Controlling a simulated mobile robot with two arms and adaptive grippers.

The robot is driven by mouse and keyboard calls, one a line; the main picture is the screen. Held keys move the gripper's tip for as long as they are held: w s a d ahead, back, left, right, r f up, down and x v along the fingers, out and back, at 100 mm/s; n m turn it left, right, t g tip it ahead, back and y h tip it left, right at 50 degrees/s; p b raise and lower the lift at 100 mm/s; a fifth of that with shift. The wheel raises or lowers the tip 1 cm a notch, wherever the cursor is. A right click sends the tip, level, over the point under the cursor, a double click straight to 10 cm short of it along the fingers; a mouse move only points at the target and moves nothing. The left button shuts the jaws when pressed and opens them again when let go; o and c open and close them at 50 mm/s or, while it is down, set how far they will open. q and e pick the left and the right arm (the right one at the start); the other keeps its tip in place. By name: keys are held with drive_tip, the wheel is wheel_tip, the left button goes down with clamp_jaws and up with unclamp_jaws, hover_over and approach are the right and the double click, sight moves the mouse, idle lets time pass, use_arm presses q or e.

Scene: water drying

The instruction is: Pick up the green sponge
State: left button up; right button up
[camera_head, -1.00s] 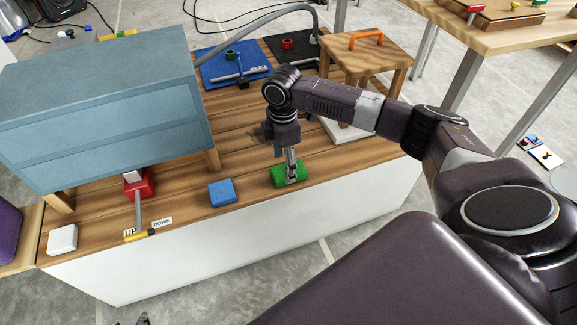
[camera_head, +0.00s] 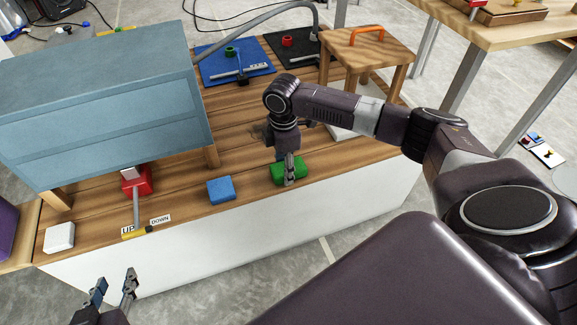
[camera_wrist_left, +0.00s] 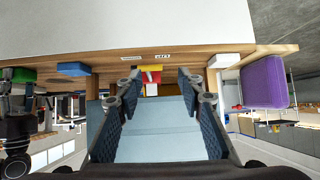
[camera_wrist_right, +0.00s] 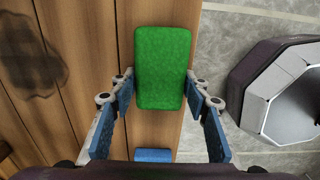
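The green sponge (camera_head: 287,172) lies on the wooden table top near its front edge. In the right wrist view the green sponge (camera_wrist_right: 163,66) is upright in the picture, between and just beyond the fingertips. My right gripper (camera_head: 289,180) is over the sponge; its fingers (camera_wrist_right: 161,90) are spread to either side of it, with small gaps visible. My left gripper (camera_head: 114,280) is open and empty, in front of the table at the lower left. In the left wrist view its fingers (camera_wrist_left: 160,88) stand wide apart and the sponge (camera_wrist_left: 20,75) shows at the far left.
A blue sponge (camera_head: 220,189) lies left of the green one. A white block (camera_head: 60,237) and a red lever base (camera_head: 135,182) are further left. A blue-grey cabinet (camera_head: 100,90) stands behind. A small wooden stool (camera_head: 366,56) stands at the back right.

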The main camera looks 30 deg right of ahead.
drive_tip(key=shift+c, duration=1.4)
